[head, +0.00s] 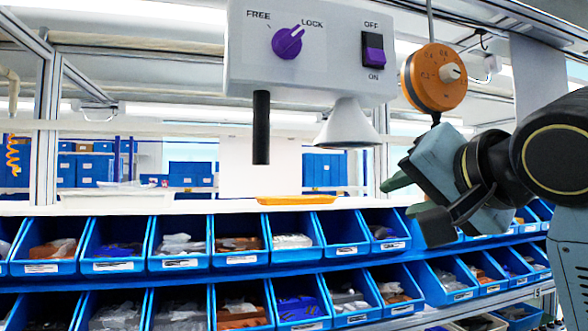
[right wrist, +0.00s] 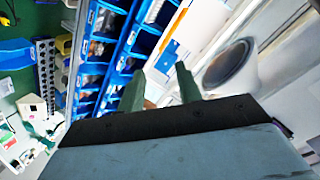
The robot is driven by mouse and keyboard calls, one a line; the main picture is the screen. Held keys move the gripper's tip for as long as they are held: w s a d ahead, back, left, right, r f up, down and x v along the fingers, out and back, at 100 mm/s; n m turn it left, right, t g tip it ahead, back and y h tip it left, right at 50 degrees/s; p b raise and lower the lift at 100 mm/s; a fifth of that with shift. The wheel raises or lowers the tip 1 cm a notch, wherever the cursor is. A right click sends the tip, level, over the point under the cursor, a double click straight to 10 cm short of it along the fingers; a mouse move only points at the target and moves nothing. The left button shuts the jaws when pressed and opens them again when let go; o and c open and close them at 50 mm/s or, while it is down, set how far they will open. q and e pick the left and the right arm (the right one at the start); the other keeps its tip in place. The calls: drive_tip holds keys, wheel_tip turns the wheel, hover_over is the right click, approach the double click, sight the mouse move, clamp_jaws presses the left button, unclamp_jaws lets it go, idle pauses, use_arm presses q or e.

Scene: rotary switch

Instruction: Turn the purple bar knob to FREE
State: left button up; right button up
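The purple bar knob (head: 288,42) is on the front of a light grey box (head: 340,75) that hangs at the top of the head view. FREE is printed at the knob's upper left and LOCK at its upper right. The knob's white mark points up and right, toward LOCK. My right gripper (head: 405,196) is below and to the right of the box, well apart from the knob. In the right wrist view its two green fingers (right wrist: 160,88) stand apart with nothing between them. The knob does not show there. My left gripper is not in view.
A purple OFF/ON rocker switch (head: 373,50) is right of the knob. A black rod (head: 261,128) and a grey cone (head: 348,125) hang under the box. An orange dial (head: 425,80) hangs at the right, close above my right gripper. Blue bins (head: 180,262) fill racks below.

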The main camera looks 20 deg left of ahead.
drive_tip(key=s+a+r+t+y, duration=0.1)
drive_tip(key=s+a+r, duration=0.2)
drive_tip(key=s+r, duration=0.55)
drive_tip(key=t, duration=0.1)
approach(290, 37)
drive_tip(key=shift+y, duration=0.4)
drive_tip(key=p+x, duration=0.7)
drive_tip(key=shift+w+d+f, duration=0.1)
drive_tip(key=shift+w+d, duration=0.05)
drive_tip(key=shift+w+a+f, duration=0.1)
drive_tip(key=shift+w+a, duration=0.3)
drive_tip(key=shift+w, duration=0.15)
drive_tip(key=shift+c, duration=0.2)
clamp_jaws()
